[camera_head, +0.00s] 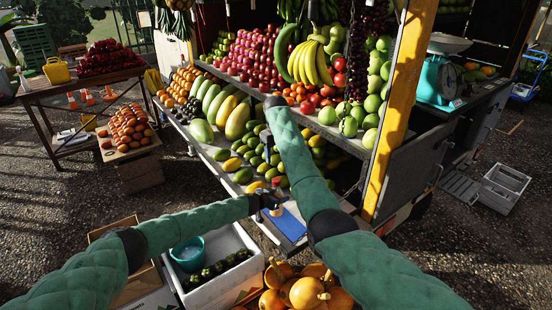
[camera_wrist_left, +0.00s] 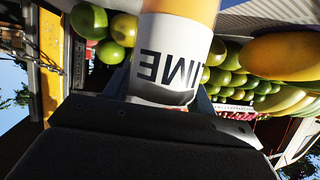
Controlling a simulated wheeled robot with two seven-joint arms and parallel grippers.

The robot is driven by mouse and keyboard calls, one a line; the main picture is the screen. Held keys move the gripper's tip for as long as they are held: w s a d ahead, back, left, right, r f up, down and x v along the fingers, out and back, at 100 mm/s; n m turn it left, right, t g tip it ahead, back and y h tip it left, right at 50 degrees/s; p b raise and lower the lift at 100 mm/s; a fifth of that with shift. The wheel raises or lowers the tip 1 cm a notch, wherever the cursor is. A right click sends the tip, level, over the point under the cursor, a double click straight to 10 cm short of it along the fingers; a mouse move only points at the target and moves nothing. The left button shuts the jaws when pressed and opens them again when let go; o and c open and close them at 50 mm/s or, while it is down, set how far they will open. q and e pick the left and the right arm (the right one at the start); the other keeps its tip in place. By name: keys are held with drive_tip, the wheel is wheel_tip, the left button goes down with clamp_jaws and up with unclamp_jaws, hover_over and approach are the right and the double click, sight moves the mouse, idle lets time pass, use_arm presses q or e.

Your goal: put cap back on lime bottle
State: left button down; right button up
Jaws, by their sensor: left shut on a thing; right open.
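The lime bottle (camera_wrist_left: 172,60) fills the upper middle of the left wrist view, with a white label reading LIME upside down and an orange-yellow part at the frame's top. My left gripper (camera_wrist_left: 165,112) is shut on it. In the head view my left gripper (camera_head: 268,201) is above the lower shelf near the blue board; the bottle there is small and mostly hidden. My right gripper (camera_head: 267,142) is open, above and behind the left one, in front of the mangoes. The cap cannot be made out in either view, and the bottle's mouth is not clearly visible.
A blue board (camera_head: 285,222) lies on the low shelf. A white crate (camera_head: 250,282) with a teal bucket (camera_head: 187,253) and dark vegetables stands below. Pumpkins (camera_head: 306,293) are beside it. Sloped fruit shelves stand behind, and a yellow post (camera_head: 398,110) is at the right.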

use_arm(q)
drive_tip(key=shift+c, duration=2)
unclamp_jaws()
drive_tip(key=b+v, duration=0.1)
drive_tip(key=v, duration=0.6)
drive_tip(key=shift+s+a, duration=0.25)
drive_tip(key=shift+r, duration=0.1)
